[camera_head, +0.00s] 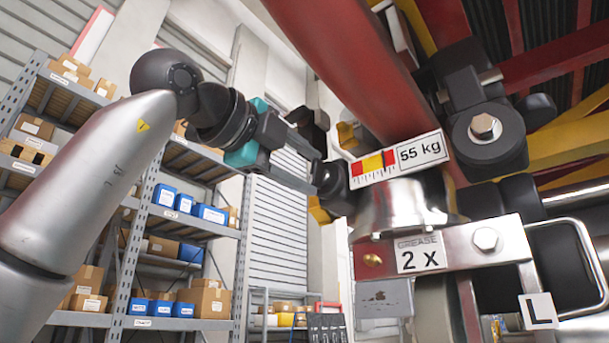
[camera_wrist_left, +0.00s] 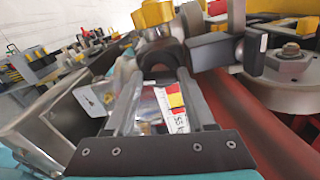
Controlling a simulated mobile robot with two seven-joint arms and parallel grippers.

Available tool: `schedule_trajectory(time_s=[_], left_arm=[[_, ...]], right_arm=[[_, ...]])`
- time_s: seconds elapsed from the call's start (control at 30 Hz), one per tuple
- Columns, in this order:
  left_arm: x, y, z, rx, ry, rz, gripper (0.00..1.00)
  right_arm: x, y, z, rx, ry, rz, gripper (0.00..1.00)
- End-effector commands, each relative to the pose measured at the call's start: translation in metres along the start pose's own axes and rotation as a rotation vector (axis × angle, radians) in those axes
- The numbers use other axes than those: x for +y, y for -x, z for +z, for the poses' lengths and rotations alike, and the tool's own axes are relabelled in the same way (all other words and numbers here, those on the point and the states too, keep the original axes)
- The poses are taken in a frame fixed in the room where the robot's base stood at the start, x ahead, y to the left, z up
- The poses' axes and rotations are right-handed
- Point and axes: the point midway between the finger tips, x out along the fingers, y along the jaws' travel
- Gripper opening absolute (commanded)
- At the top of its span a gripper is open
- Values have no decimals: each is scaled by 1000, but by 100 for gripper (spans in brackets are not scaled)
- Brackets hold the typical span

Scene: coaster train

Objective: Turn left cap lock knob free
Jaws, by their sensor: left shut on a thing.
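A dark round lock knob (camera_head: 335,181) sits at the left side of the silver cap housing (camera_head: 400,205), left of the 55 kg label (camera_head: 412,158). My left gripper (camera_head: 320,174) reaches it from the left and is shut on it. In the left wrist view, the two fingers of the left gripper (camera_wrist_left: 160,72) stand on either side of the black knob (camera_wrist_left: 161,52). The knob's far side and the exact contact are partly hidden. Its turned angle cannot be told. My right gripper is not in view.
Red beams (camera_head: 350,60) and a bolted dark joint (camera_head: 487,135) crowd the space above and right. A bar with a GREASE 2 X plate (camera_head: 420,254) and a metal handle (camera_head: 585,250) lie below right. Shelves of boxes (camera_head: 150,215) stand behind on the left.

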Motion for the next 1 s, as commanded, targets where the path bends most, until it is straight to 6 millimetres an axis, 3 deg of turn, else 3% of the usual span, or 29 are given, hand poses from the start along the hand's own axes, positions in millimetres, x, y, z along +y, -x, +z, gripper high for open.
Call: schedule_trajectory(time_s=[0.4,0.97,1.0], left_arm=[[0,1,1,-3,191,-4,0],[0,1,1,-3,217,-3,0],[0,1,1,-3,217,-3,58]], right_arm=[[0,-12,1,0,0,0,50],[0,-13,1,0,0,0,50],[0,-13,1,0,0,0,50]])
